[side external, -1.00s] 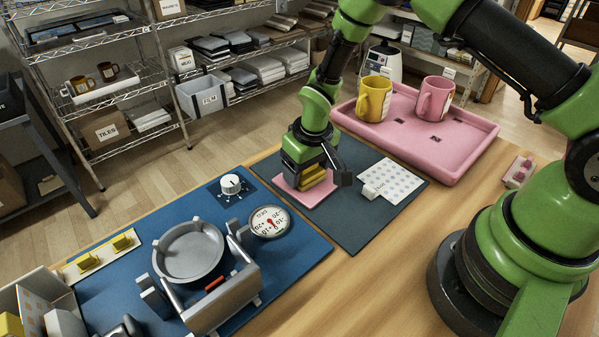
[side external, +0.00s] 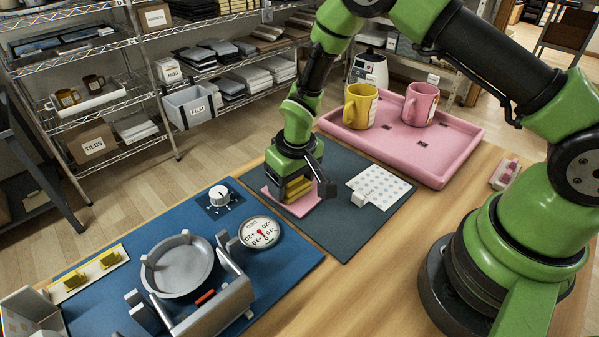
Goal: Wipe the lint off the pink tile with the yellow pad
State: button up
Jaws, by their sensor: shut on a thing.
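The pink tile (side external: 305,207) lies flat on the dark grey mat (side external: 345,238). My gripper (side external: 300,182) points down over the tile and is shut on the yellow pad (side external: 297,190). The pad is low over the tile and looks to be on its surface, though the exact contact is hard to see. The gripper and pad hide much of the tile. I cannot make out any lint at this size.
A dotted white sheet (side external: 385,185) with a small white block (side external: 359,200) lies right of the tile. A pink tray (side external: 450,160) behind holds a yellow mug (side external: 358,107) and a pink mug (side external: 420,104). A mug press (side external: 215,300) and round dial (side external: 259,232) stand at left.

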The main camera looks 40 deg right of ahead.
jog(key=shift+s+a, duration=0.15)
jog(key=shift+a, duration=1.1)
jog(key=shift+r, duration=4.1)
jog(key=shift+d, duration=0.1)
